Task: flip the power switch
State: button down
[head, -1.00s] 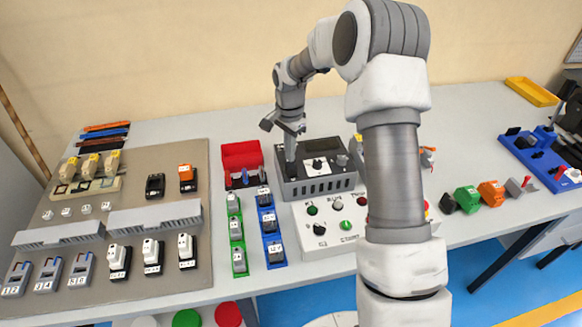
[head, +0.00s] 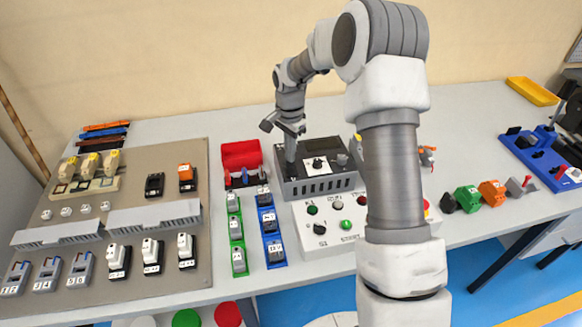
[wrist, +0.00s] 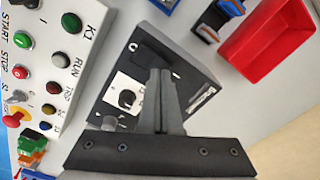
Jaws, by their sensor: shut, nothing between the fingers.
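A dark grey control box (head: 318,187) with a slotted front stands on the table, left of my upright arm. On its top, in the wrist view, a black rocker-like part (wrist: 152,52) lies between two small white marks; it looks like the power switch. My gripper's fingertips partly cover it, so its tilt is unclear. My gripper (wrist: 161,73) is shut and empty, pointing down at the box's top beside this part. In the head view the gripper (head: 291,160) is at the box's left end. I cannot tell if it touches.
A black knob on a white plate (wrist: 125,92) sits beside the fingers. A white button panel (head: 325,232) stands in front of the box. A red bin (head: 241,156) and the blue (head: 277,253) and green (head: 238,262) racks are to the left.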

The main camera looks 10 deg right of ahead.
jog(key=shift+f+b, duration=0.45)
jog(key=shift+f, duration=0.25)
jog(key=shift+r, duration=0.1)
jog(key=shift+r+p, duration=2.15)
jog(key=shift+r, duration=1.3)
